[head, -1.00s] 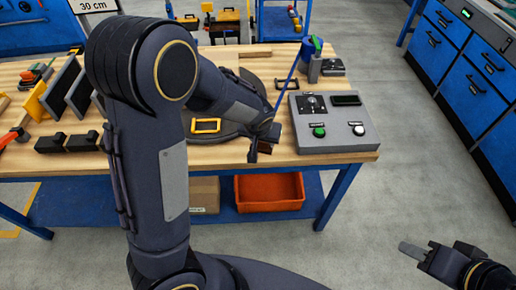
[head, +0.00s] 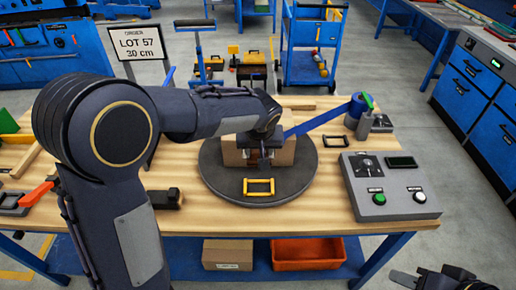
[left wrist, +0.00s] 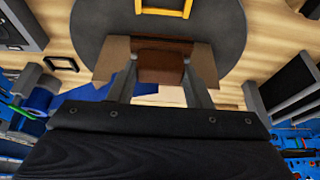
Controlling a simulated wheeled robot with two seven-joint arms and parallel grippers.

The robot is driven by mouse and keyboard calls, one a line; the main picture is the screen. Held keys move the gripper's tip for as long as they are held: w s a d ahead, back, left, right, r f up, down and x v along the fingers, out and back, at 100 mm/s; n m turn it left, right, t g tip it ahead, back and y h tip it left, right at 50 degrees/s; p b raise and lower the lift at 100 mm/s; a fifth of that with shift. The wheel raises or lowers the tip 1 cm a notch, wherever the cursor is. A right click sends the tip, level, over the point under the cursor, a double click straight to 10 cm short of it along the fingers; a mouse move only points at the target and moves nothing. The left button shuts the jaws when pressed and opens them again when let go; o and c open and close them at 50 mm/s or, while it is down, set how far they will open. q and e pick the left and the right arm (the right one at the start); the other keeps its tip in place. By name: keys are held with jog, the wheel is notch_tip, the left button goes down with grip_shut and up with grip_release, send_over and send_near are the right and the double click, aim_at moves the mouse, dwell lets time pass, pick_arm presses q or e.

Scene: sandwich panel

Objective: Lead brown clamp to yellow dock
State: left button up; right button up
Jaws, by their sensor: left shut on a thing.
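My left gripper (head: 266,163) is over the round dark turntable (head: 215,180), in front of a light-brown block (head: 285,153). In the left wrist view its fingers (left wrist: 160,85) are shut on the brown clamp (left wrist: 162,66). The clamp is mostly hidden by the gripper in the head view. The yellow dock (head: 259,187), a small rectangular frame, lies on the turntable just nearer than the gripper; it also shows at the top of the left wrist view (left wrist: 164,8). The clamp and dock look apart. My right gripper (head: 402,279) is partly cut off at the bottom edge.
A blue strap (head: 318,122) runs from a blue reel (head: 358,106) to the left gripper. A grey control box (head: 388,190) with green and white buttons stands at right. A black block (head: 165,198) lies left of the turntable. Bare wood shows along the table's front.

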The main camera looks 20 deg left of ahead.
pick_arm(q)
notch_tip(320, 180, down, 11)
jog(key=b, duration=0.7)
jog(key=shift+a, duration=0.1)
jog(key=shift+f+b, duration=0.85)
jog(key=shift+b, duration=0.15)
jog(key=o, duration=1.1)
jog(key=shift+r, duration=0.15)
jog(key=v, duration=0.7)
jog(key=shift+s+r, duration=0.15)
jog(key=shift+r, duration=0.1)
